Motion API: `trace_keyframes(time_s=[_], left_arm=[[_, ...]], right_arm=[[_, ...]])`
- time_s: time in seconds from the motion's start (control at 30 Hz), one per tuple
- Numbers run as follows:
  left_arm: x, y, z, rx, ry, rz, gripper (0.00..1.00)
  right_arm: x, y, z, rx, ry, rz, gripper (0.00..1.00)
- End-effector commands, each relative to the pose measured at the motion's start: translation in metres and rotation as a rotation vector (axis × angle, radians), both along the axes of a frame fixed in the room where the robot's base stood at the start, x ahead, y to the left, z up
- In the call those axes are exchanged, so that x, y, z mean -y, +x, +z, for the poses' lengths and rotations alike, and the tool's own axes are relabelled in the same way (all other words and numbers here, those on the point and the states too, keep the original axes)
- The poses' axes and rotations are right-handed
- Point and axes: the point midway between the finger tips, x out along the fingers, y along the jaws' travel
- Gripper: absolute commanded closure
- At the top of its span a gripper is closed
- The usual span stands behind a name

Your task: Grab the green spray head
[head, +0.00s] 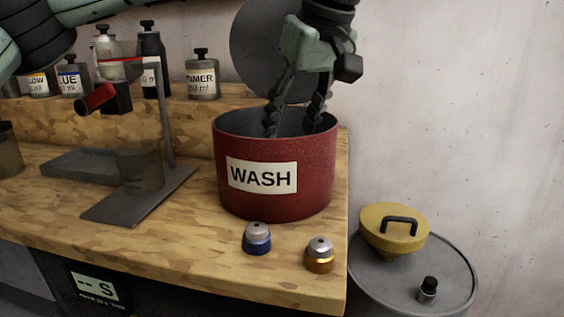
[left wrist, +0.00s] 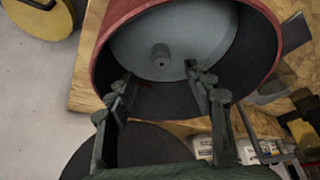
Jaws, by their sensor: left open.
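The red WASH pot (head: 262,205) stands near the bench's right end. My left gripper (head: 292,128) points down into its mouth, fingers apart, with the tips around rim level. In the left wrist view the gripper (left wrist: 160,85) is open and empty over the pot (left wrist: 107,32). A small grey stubby piece (left wrist: 160,57) lies between and beyond the fingertips on the pot's pale inside. It may be a spray head, but I cannot make out any green on it. The head view does not show the pot's inside bottom. My right gripper is not in view.
A blue-ringed spray head (head: 257,240) and an orange-ringed one (head: 319,256) stand on the bench before the pot. A metal stand (head: 130,207) is left of it, and bottles (head: 202,78) line the back shelf. A yellow lid (head: 393,230) rests on a drum to the right.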

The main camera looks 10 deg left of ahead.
Motion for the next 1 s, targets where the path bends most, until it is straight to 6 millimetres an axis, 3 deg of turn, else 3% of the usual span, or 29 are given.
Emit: trace_keyframes(time_s=[0.5, 0.8, 1.0], left_arm=[[-0.022, 0.02, -0.061, -0.005, -0.001, -0.001, 0.47], [-0.023, 0.022, -0.066, -0.002, -0.002, -0.001, 0.47], [-0.023, 0.022, -0.066, -0.002, -0.002, -0.001, 0.72]], right_arm=[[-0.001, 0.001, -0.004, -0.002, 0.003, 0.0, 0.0], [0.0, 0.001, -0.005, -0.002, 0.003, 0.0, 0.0], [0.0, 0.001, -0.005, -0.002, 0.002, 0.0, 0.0]])
